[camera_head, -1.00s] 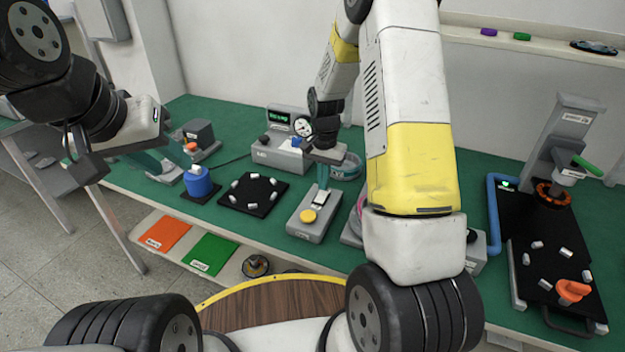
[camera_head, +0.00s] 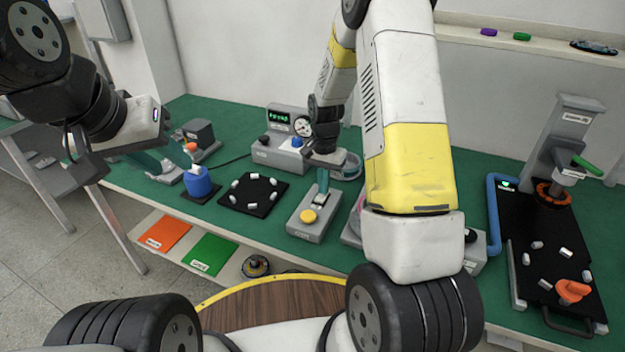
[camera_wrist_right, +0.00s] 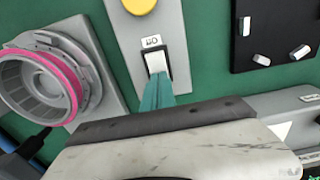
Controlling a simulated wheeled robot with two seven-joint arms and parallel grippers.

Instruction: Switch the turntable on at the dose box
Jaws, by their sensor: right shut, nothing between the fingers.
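The grey box with a yellow button (camera_head: 308,216), apparently the dose box, stands mid-bench. In the right wrist view its yellow button (camera_wrist_right: 140,4), a small label and a white rocker switch (camera_wrist_right: 155,62) show. My right gripper (camera_head: 322,192) is shut and empty, pointing down at the rocker. In the wrist view its teal fingertips (camera_wrist_right: 157,82) are at the rocker's near edge; I cannot tell if they touch. A round pink-ringed device (camera_wrist_right: 50,82), possibly the turntable, stands beside the box. My left gripper (camera_head: 172,165) appears open beside a blue container (camera_head: 198,182).
A black pad with several white pieces (camera_head: 252,194) lies left of the box. Behind is a grey unit with a green display (camera_head: 278,117) and dial. At right is a black tray (camera_head: 550,250) with white pieces and an orange part. My right forearm hides part of the bench.

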